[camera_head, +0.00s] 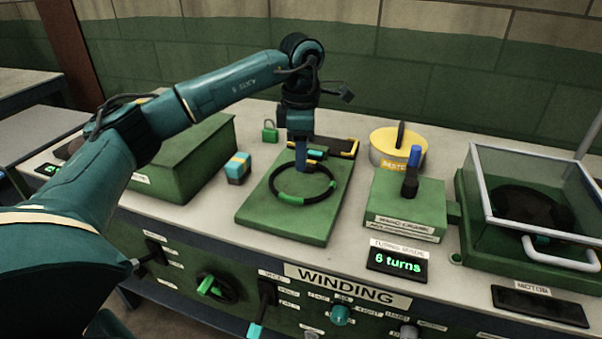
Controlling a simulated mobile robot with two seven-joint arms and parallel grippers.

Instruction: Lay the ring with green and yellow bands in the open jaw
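A black ring (275,187) with green bands shows over the green plate (307,221) in the middle of the bench; I cannot make out a yellow band on it. My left gripper (301,168) points straight down at the far side of this ring. Its fingers meet or overlap the ring's far edge; whether they are closed on it is too small to tell. A dark piece with yellow corners (342,146) lies just behind the gripper, partly hidden. I cannot make out which part is the open jaw. My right gripper is not in view.
A green box with a blue-topped lever (410,200), a yellow round tin (395,148) and a glass-lidded case (530,180) stand right. A display (397,264) reads "6 turns".

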